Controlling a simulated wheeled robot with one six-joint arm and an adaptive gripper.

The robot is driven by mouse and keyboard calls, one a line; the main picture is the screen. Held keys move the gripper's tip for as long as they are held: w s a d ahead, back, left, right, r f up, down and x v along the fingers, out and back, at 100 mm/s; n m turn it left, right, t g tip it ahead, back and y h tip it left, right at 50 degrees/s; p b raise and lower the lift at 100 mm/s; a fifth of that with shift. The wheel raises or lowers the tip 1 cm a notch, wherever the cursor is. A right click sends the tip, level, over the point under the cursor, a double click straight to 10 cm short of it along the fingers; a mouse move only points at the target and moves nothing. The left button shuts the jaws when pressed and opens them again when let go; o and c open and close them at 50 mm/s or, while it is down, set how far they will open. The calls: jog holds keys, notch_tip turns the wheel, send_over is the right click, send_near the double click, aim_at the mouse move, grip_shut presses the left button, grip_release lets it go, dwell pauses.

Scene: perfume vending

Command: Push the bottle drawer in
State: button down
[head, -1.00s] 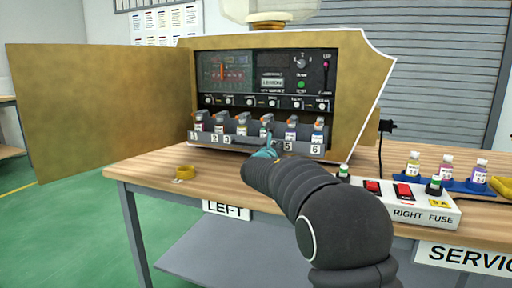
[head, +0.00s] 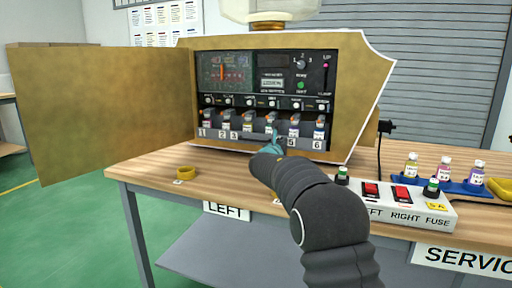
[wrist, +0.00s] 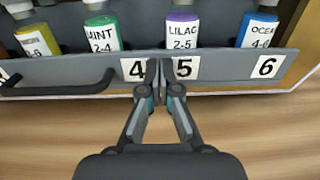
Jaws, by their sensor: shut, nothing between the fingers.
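The bottle drawer (head: 256,138) is a grey tray low in the dispenser's opening, with a front marked 1 to 6. Several small labelled bottles stand in it, including a purple-topped LILAC bottle (wrist: 183,32) and a blue-topped bottle (wrist: 258,28). In the wrist view the drawer front (wrist: 222,68) runs across the picture, with a dark bar handle (wrist: 62,88) at left. My gripper (wrist: 163,70) is shut and empty, its fingertips at the drawer front between labels 4 and 5; it also shows in the head view (head: 272,136). They look to be touching the front.
The dispenser's open door (head: 110,110) swings out to the left. A fuse box (head: 400,208) with red switches and a blue tray (head: 450,184) of bottles stand at right.

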jog(key=shift+p+x, duration=2.2)
jog(key=shift+x, duration=1.35)
jog(key=shift+w+d, duration=0.3)
jog(key=shift+w, duration=0.3)
jog(key=shift+s+a+f+b, duration=0.3)
jog(key=shift+s+b, duration=0.25)
jog(key=shift+b, duration=0.35)
jog(key=b+v, duration=0.2)
jog(key=v, duration=0.1)
jog(key=b+v, duration=0.3)
jog(key=v, duration=0.1)
jog(key=b+v, duration=0.3)
jog(key=v, duration=0.1)
jog(key=shift+r, duration=0.25)
jog(key=shift+d, duration=0.15)
